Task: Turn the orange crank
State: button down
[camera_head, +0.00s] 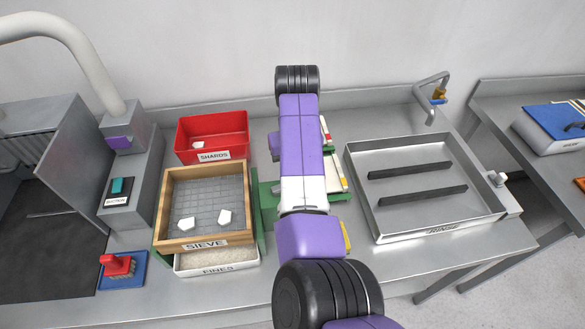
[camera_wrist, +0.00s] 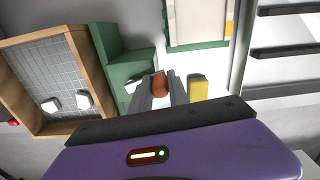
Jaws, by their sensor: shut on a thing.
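The orange crank's knob (camera_wrist: 158,85) shows in the wrist view, between the two grey fingers of my gripper (camera_wrist: 161,79). The fingers are shut on the knob. The rest of the crank is hidden by the fingers and the wrist housing. Beside the knob is a stepped green block (camera_wrist: 122,65), which also shows partly in the head view (camera_head: 270,197). In the head view my arm covers the crank and the gripper.
The sieve (camera_head: 206,243) with two white pieces stands left, above a fines tray (camera_head: 217,267). A red shards bin (camera_head: 211,138) is behind it. A rinse basin (camera_head: 428,231) is right. A yellow block (camera_wrist: 198,88) is close to the right finger.

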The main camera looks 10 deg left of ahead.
jog(key=shift+s+d+r+m, duration=0.15)
jog(key=shift+s+m, duration=0.1)
jog(key=shift+m, duration=0.45)
jog(key=c, duration=1.3)
grip_release()
jog(key=shift+o, duration=0.2)
notch_tip(320, 180, up, 8)
jog(key=shift+f+b, duration=0.2)
jog(key=shift+b, duration=0.3)
